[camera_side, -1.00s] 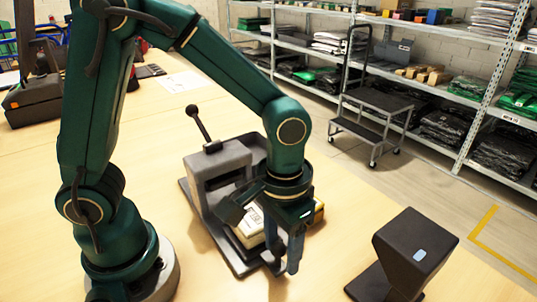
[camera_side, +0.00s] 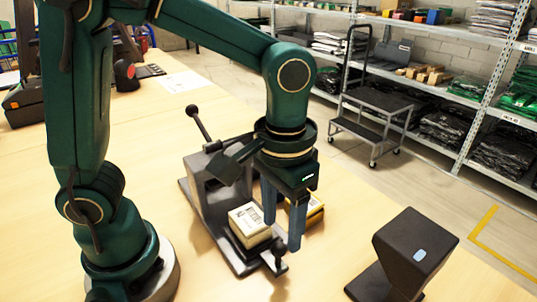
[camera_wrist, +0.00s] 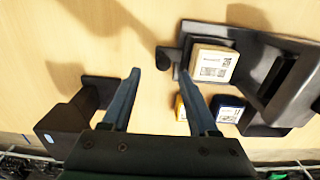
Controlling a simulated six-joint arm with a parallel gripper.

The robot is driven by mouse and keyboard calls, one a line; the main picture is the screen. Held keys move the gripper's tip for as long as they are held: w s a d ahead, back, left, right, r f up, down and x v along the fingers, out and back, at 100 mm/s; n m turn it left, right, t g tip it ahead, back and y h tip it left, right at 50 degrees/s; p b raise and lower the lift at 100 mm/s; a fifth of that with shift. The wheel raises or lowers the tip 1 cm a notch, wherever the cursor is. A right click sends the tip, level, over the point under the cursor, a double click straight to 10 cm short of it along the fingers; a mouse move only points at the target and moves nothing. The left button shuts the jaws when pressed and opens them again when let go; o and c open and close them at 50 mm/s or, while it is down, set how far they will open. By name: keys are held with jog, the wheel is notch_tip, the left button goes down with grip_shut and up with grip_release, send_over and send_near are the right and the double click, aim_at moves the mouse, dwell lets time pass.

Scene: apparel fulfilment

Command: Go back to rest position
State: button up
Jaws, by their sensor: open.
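My gripper (camera_side: 282,222) is open and empty, its two blue fingers pointing down above the table. In the wrist view the gripper (camera_wrist: 163,88) shows bare table between its spread fingers. A cream box (camera_side: 249,224) with a printed label sits on the bed of a dark grey press (camera_side: 205,203) with a lever. The box also shows in the wrist view (camera_wrist: 213,63), clear of the fingers. A yellow and dark box (camera_side: 309,212) is beside the press, partly hidden behind a finger; in the wrist view two such box shapes (camera_wrist: 228,108) show.
A black scanner-like stand (camera_side: 405,252) stands at the right front of the table. Behind the table are metal shelves (camera_side: 420,90) with folded garments and a step cart (camera_side: 372,115). The wooden table (camera_side: 60,190) is largely clear between these.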

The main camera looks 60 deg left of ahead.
jog(key=shift+r, duration=0.65)
jog(key=shift+a+r, duration=0.1)
jog(key=shift+a, duration=0.05)
jog(key=s+a+r+t, duration=0.3)
jog(key=s+a+t, duration=0.2)
jog(key=a, duration=0.3)
jog(key=shift+a+r+t, duration=0.15)
jog(key=shift+a+t, duration=0.1)
jog(key=shift+t, duration=0.05)
